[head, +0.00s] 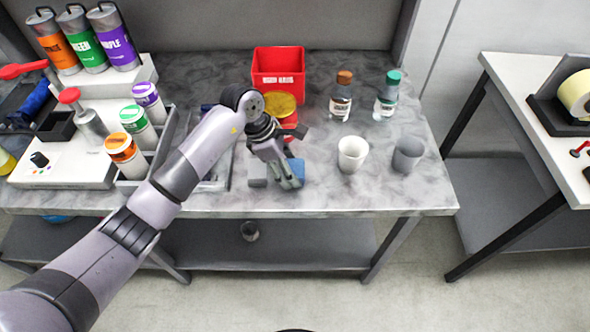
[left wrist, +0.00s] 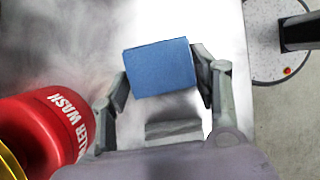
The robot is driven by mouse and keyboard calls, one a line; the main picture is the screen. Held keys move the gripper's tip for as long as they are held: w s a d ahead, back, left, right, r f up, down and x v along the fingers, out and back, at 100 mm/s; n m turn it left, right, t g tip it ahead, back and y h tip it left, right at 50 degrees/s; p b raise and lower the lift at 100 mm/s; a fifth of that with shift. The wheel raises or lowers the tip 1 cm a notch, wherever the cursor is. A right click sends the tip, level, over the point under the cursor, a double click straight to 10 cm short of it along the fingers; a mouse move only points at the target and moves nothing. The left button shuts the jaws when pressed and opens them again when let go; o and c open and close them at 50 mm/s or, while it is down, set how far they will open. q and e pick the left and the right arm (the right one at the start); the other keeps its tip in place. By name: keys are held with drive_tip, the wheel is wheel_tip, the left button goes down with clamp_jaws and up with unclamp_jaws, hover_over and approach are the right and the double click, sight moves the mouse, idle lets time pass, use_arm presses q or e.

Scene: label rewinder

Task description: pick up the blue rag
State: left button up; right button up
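The blue rag (head: 292,170) is a folded, flat rectangle on the grey marbled worktop near its front edge. My left gripper (head: 283,178) is over it, pointing down, and hides part of it in the head view. In the left wrist view the rag (left wrist: 160,67) lies between the two widely spread fingertips (left wrist: 161,78). The gaps at its sides are very small; I cannot tell whether the fingers touch it. My right gripper is in neither view.
A grey block (head: 257,174) lies just left of the rag. A red can (left wrist: 45,130) with a yellow top stands close behind. White (head: 352,153) and grey (head: 408,153) cups stand to the right, two bottles behind them. A red bin (head: 279,72) is at the back.

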use_arm(q)
drive_tip(key=c, duration=0.5)
drive_tip(key=shift+r, duration=0.1)
wheel_tip(320, 180, up, 20)
drive_tip(key=b, duration=0.4)
drive_tip(key=shift+b, duration=0.35)
